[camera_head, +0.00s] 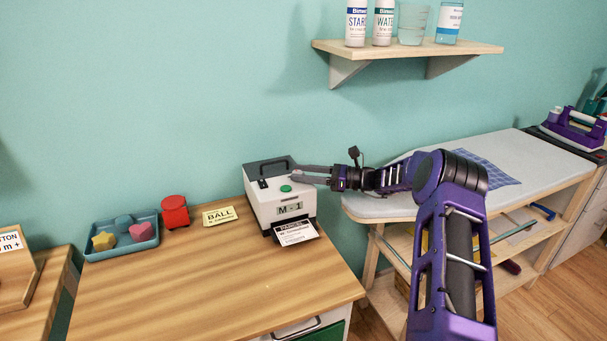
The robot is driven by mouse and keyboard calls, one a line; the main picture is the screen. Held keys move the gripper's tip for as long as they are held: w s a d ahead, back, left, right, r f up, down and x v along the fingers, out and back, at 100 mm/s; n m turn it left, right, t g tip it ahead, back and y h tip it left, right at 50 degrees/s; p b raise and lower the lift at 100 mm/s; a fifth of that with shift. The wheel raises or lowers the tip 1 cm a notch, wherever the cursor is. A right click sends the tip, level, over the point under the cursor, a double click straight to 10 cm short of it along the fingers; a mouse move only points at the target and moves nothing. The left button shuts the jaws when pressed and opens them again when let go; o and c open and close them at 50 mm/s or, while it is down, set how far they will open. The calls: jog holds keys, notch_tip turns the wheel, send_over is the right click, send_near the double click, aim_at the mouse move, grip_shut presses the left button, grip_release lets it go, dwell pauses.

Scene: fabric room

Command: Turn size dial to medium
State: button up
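A white label machine (283,208) with a dark handle stands at the right end of the wooden table. Its front display (290,208) reads "M - 1". A green button (286,188) and a small dark control (263,184) show on its top. I cannot make out which part is the size dial; it may be hidden by my gripper. My gripper (293,173) reaches in from the right over the machine's top right side. Its two fingers look apart, with nothing visible between them. I cannot tell whether they touch the machine.
A printed label (295,232) sticks out at the machine's front. A yellow card (219,216), a red object (175,211) and a teal tray (96,253) with coloured shapes lie to the left. A shelf (470,47) with bottles is above. An ironing board (455,158) stands right.

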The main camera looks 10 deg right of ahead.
jog(key=shift+o, duration=0.2)
jog(key=v, duration=1.7)
jog(key=shift+s+d+f, duration=0.1)
jog(key=shift+d, duration=0.15)
